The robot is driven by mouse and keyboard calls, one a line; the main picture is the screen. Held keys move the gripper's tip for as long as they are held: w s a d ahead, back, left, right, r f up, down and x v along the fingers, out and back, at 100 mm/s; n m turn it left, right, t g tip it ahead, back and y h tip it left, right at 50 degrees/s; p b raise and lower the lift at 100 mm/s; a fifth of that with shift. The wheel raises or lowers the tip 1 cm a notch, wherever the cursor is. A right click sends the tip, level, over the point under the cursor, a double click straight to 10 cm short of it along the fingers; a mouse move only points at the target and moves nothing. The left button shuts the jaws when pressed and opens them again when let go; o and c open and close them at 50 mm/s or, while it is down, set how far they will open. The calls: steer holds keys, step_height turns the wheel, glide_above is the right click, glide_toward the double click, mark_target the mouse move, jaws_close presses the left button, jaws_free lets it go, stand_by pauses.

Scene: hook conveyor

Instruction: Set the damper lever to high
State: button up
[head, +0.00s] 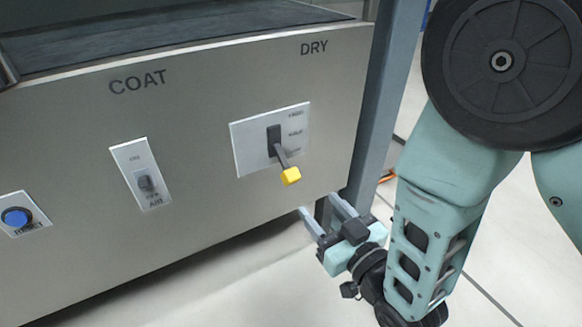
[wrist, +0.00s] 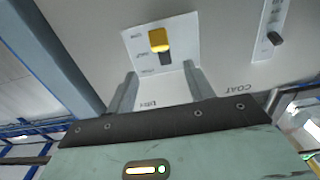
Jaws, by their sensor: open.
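The damper lever (head: 290,176) has a dark shaft and a yellow knob, and it juts from a dark slot in a white plate (head: 249,151) below the word DRY. The lever tilts downward, with its knob below the slot. The plate has labels beside the slot, small and hard to read; the top one looks like HIGH. My gripper (head: 320,206) is open and empty, below and right of the knob, apart from it. The upside-down wrist view shows the yellow knob (wrist: 158,40) beyond and between my open fingers (wrist: 160,73).
Left of the lever plate are a small switch (head: 146,184) marked AIR, under COAT, and a blue RESET button (head: 16,217). A grey upright post (head: 385,100) stands right of the panel, close to my arm. The floor (head: 235,290) in front is clear.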

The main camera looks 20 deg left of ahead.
mark_target(288, 170)
steer(key=b+x, duration=0.3)
steer(key=x, duration=1.1)
jaws_close()
